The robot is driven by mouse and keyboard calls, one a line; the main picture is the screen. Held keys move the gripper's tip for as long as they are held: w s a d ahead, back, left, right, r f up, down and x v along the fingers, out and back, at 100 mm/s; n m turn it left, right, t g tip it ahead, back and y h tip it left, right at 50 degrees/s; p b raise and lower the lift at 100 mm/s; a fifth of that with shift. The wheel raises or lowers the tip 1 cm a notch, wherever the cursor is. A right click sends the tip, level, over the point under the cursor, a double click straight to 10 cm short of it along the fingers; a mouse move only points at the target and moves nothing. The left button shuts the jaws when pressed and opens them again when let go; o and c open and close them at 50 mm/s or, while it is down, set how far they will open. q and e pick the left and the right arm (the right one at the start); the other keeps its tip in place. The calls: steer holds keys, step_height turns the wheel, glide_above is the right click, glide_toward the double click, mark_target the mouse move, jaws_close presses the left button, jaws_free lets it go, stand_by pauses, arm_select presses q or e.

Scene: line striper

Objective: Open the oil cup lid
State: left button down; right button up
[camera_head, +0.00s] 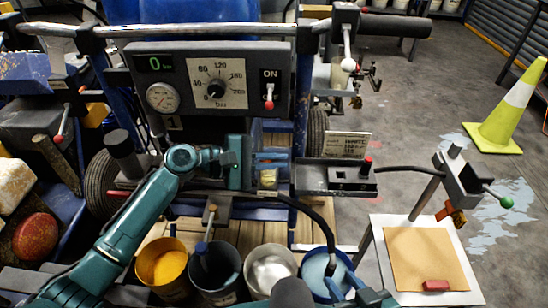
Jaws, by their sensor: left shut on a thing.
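My left arm comes in from the lower left. Its gripper (272,160) points right, with its fingers close together just above a small clear cup with amber contents, which looks like the oil cup (268,180). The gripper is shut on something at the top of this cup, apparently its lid. The fingers hide most of the lid, so its angle cannot be told. Blue-teal parts of my right gripper (362,292) show at the bottom edge, low over the front of the machine. They are partly cut off, and their opening cannot be made out.
A control panel (208,82) with a gauge, dial and red-tipped switch stands behind my left gripper. A metal handlebar (190,30) runs above it. Several paint buckets (162,268) stand below. A white side table (432,240) and a yellow-green cone (508,110) are at right.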

arm_select(q)
steer(key=c, duration=1.6)
jaws_free()
steer(key=b+v, duration=0.1)
steer(key=v, duration=1.2)
steer(key=shift+s, duration=0.1)
